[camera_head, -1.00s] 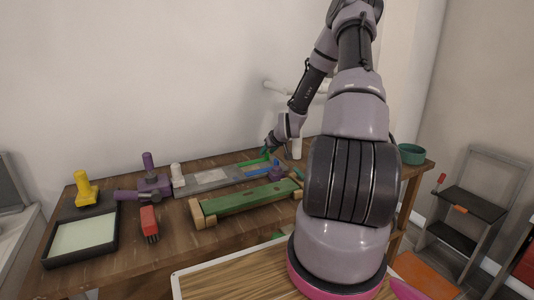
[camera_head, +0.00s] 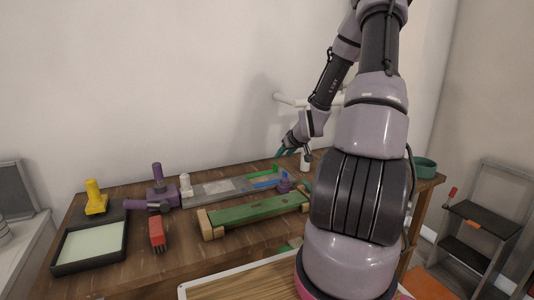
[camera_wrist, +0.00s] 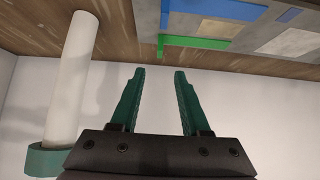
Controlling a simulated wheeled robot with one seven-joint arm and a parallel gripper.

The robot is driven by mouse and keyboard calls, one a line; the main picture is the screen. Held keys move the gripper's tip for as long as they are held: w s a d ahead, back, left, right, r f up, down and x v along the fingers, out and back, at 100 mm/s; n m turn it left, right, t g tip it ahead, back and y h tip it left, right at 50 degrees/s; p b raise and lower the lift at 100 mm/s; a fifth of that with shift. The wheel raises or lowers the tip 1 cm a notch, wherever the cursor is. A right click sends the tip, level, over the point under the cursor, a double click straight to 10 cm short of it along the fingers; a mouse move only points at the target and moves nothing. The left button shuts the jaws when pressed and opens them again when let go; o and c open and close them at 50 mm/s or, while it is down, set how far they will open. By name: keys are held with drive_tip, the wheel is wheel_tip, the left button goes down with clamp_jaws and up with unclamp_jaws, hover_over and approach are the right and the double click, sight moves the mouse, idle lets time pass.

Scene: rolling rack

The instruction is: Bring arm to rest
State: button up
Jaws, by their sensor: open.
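My gripper (camera_head: 284,149) is above the back edge of the wooden workbench (camera_head: 110,262), near the wall. Its two green fingers (camera_wrist: 155,95) are spread apart with nothing between them in the wrist view. The grey board with blue and green strips (camera_head: 215,188) lies on the bench, apart from the fingers. It also shows in the wrist view (camera_wrist: 265,38), beyond the fingertips.
A white cylinder (camera_wrist: 72,75) stands close beside the gripper. A green plank on wooden blocks (camera_head: 255,210), a purple tool (camera_head: 160,190), a yellow stamp-like object (camera_head: 95,197), a red brush (camera_head: 157,232) and a black-rimmed tray (camera_head: 60,268) occupy the bench. A green bowl (camera_head: 425,168) sits right.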

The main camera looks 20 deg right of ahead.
drive_tip(key=s+a+r+m+g+h, duration=0.1)
drive_tip(key=s+a+r, duration=0.4)
drive_tip(key=r, duration=0.5)
drive_tip(key=s+a+r+m+g+h, duration=0.1)
drive_tip(key=s+a+r, duration=0.4)
drive_tip(key=r, duration=0.5)
drive_tip(key=s+a+r+m+y, duration=0.1)
drive_tip(key=s+a+r, duration=0.3)
drive_tip(key=s, duration=0.5)
drive_tip(key=s+a+r+m+y, duration=0.1)
drive_tip(key=s+a+r, duration=0.3)
drive_tip(key=s, duration=0.6)
wheel_tip(320, 180, up, 2)
drive_tip(key=shift+a+r+m+y, duration=0.1)
drive_tip(key=shift+a+m+y, duration=0.25)
drive_tip(key=shift+y, duration=0.55)
